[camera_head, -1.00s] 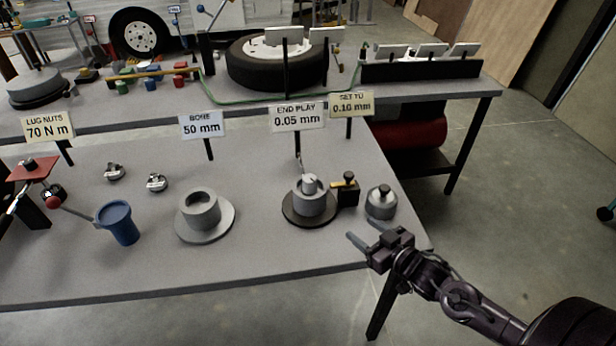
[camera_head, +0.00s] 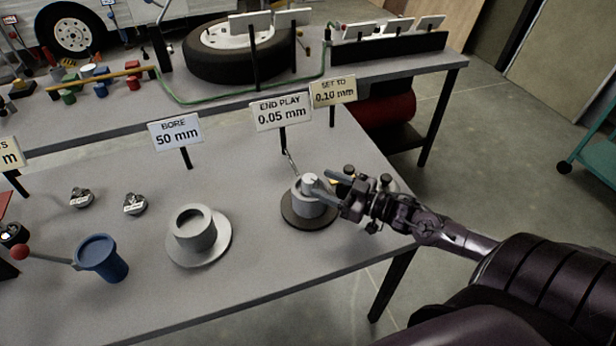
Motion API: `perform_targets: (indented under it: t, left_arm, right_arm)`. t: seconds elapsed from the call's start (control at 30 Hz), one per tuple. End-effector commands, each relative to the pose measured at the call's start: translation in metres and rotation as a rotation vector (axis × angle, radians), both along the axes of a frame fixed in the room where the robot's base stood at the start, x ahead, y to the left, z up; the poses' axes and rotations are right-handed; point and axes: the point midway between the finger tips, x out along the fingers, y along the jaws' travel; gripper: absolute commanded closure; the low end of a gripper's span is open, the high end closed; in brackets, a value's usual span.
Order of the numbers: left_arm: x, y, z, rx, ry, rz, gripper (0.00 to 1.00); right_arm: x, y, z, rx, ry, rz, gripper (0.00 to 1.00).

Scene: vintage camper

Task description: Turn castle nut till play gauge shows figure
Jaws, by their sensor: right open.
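The hub (camera_head: 309,205) with a pale castle nut (camera_head: 310,184) on top stands on a dark round base (camera_head: 304,222) on the front table. The END PLAY sign (camera_head: 281,111) behind it reads 0.05 mm. The SET TO sign (camera_head: 333,92) reads 0.10 mm. My right gripper (camera_head: 324,191) is open, its fingers at the right side of the hub top, close to the nut. I cannot tell whether they touch it. My left gripper is not in view.
A grey bore cup (camera_head: 193,234) on a flanged plate stands left of the hub, under a BORE 50 mm sign (camera_head: 175,132). The table's front edge is clear.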

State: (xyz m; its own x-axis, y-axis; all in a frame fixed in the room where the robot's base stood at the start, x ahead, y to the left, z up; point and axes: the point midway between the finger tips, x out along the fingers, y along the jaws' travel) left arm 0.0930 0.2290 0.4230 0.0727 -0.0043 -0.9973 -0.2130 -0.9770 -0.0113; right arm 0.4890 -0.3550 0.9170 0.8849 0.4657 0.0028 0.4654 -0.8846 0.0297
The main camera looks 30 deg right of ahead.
Motion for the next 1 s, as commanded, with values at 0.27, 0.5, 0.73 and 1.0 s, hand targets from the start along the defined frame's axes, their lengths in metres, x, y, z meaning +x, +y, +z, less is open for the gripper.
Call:
perform_targets:
  t: [0.27,0.5,0.73,1.0]
  left_arm:
    - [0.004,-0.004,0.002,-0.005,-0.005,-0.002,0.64]
    - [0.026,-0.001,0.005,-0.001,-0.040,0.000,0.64]
    - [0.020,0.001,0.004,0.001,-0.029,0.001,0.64]
    - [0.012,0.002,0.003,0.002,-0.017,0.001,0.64]
  right_arm:
    - [0.033,0.017,0.001,0.001,-0.003,-0.001,0.46]
    - [0.043,0.023,0.000,0.000,0.001,-0.001,0.46]
    - [0.044,0.023,0.000,-0.001,0.002,-0.001,0.46]
    - [0.044,0.023,0.000,0.000,0.001,0.000,0.77]
